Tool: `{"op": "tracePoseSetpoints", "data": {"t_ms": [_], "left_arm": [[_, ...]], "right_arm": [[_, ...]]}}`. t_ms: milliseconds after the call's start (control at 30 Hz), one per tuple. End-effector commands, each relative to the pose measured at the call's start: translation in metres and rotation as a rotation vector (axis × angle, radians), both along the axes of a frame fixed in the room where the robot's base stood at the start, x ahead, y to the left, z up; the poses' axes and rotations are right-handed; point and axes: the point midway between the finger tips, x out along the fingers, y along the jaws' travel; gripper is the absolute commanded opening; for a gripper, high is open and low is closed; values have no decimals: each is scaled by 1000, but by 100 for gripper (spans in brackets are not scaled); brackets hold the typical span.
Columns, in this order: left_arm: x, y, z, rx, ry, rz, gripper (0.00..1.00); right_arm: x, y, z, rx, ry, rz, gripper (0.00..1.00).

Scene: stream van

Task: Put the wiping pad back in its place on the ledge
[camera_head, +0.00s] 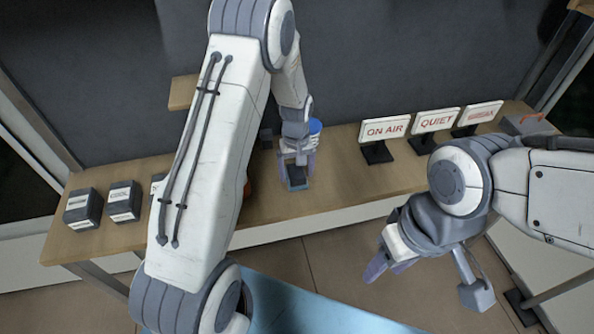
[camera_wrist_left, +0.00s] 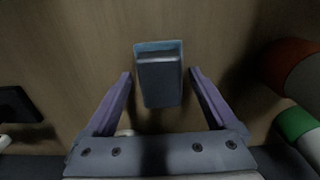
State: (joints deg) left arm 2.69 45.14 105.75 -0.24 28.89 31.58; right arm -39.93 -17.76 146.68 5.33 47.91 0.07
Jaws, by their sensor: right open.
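The wiping pad (camera_head: 298,180) is a small dark block with a light blue layer at its edge. It appears to lie on the wooden counter (camera_head: 340,190), near its front edge. In the left wrist view the pad (camera_wrist_left: 160,78) shows between the fingers, with a gap on each side. My left gripper (camera_head: 298,160) is open, above and around the pad's near end; contact is not visible. My right gripper (camera_head: 388,266) is open and empty, in front of the counter. A small wooden ledge (camera_head: 182,92) on the back wall is partly hidden by my left arm.
A blue-topped stack (camera_head: 316,127) stands just behind my left gripper. Signs, such as ON AIR (camera_head: 384,129) and QUIET (camera_head: 436,120), stand to the right. Dark labelled blocks (camera_head: 83,208) stand at the left. Red and green round things (camera_wrist_left: 298,122) show at the left wrist view's right edge.

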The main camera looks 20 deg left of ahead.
Motion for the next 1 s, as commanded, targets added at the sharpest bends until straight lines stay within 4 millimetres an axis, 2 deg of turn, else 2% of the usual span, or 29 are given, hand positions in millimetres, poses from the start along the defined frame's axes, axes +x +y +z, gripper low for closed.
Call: {"op": "tracePoseSetpoints", "data": {"t_ms": [267,333,433,567,800,1000], "left_arm": [[0,0,1,0,0,0,91],[0,0,4,0,0,0,91],[1,0,12,0,-4,0,91],[2,0,35,1,-8,0,91],[1,0,87,0,-6,0,91],[0,0,115,0,-2,0,91]], "right_arm": [[0,0,1,0,0,0,50],[0,0,3,0,0,0,50],[0,0,-4,0,0,0,50],[0,0,-13,0,0,-2,50],[0,0,-28,0,0,-1,50],[0,0,-33,0,0,-1,50]]}}
